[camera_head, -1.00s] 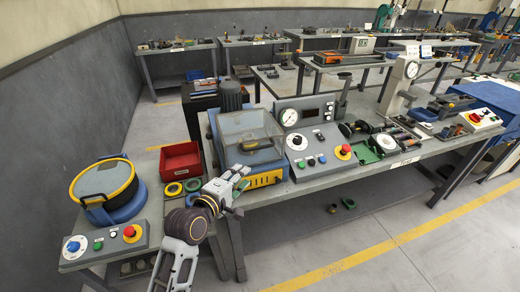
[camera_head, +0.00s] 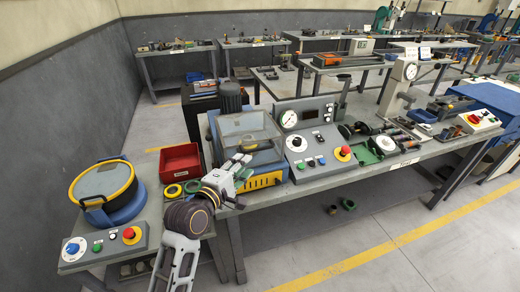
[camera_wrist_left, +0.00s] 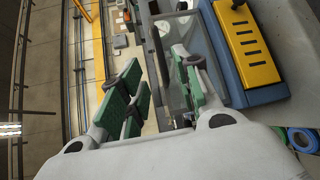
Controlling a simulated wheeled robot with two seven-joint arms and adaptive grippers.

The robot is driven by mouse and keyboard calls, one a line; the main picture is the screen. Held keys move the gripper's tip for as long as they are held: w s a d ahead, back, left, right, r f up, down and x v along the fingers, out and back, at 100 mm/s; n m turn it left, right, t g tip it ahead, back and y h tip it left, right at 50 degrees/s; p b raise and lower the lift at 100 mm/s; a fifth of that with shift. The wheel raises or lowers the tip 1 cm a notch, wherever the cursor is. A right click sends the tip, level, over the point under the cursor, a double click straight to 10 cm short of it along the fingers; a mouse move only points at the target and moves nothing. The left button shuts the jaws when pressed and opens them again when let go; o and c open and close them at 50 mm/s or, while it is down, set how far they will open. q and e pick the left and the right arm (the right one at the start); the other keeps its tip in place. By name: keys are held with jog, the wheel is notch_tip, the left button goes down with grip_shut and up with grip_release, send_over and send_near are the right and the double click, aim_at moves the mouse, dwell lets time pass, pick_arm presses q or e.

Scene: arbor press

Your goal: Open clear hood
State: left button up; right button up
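The clear hood (camera_head: 248,128) is a see-through box lid on the blue and yellow machine (camera_head: 265,180); it looks closed. My left gripper (camera_head: 243,160) is at the hood's lower front left, in front of part of it. In the left wrist view, the left gripper's green-padded fingers (camera_wrist_left: 160,92) are apart, with a grey bar (camera_wrist_left: 153,45) and the clear panel (camera_wrist_left: 208,62) close by. I cannot tell whether the fingers touch the hood. My right gripper is in neither current view.
A control panel with a gauge (camera_head: 289,118) stands right of the hood. A red bin (camera_head: 180,163) and green and yellow rings (camera_head: 192,186) are to the left. A round yellow-rimmed machine (camera_head: 103,182) stands farther left.

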aim_at(260, 149)
pick_arm(q)
jog(key=shift+p+x, duration=0.6)
jog(key=shift+x, duration=5.5)
jog(key=shift+r, duration=0.1)
grip_shut()
